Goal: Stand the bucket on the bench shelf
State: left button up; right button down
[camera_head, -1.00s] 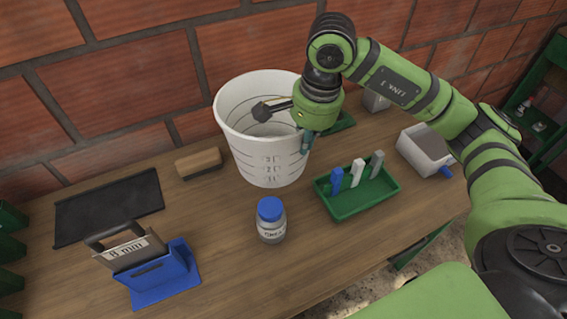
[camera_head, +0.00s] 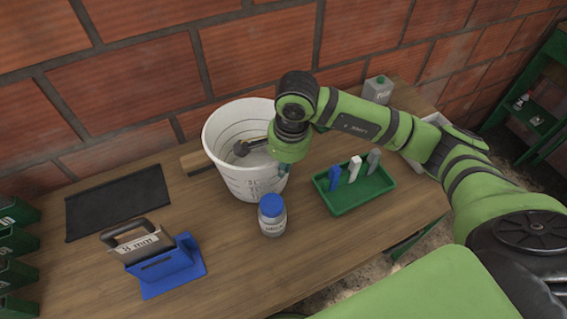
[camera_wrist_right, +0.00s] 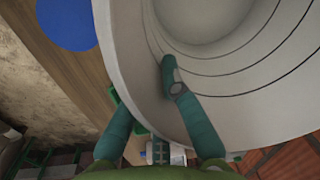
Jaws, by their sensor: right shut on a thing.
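The white bucket (camera_head: 245,183) with dark scale marks stands upright over the wooden bench (camera_head: 325,255). I cannot tell whether its base touches the bench top. My right gripper (camera_head: 284,168) is at the bucket's right rim. In the right wrist view my right gripper (camera_wrist_right: 150,110) has one finger inside the bucket (camera_wrist_right: 235,110) and one outside, shut on its wall. The bucket's far wall is partly hidden by my right arm. No bench shelf can be made out for certain. My left gripper is not in view.
A blue-capped bottle (camera_head: 272,222) stands close in front of the bucket. A green tray (camera_head: 345,203) with several small pieces lies to its right. A grey can (camera_head: 378,90) stands behind.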

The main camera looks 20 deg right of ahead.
jog(key=c, duration=1.8)
grip_release()
jog(key=shift+f, duration=0.15)
jog(key=o, duration=0.4)
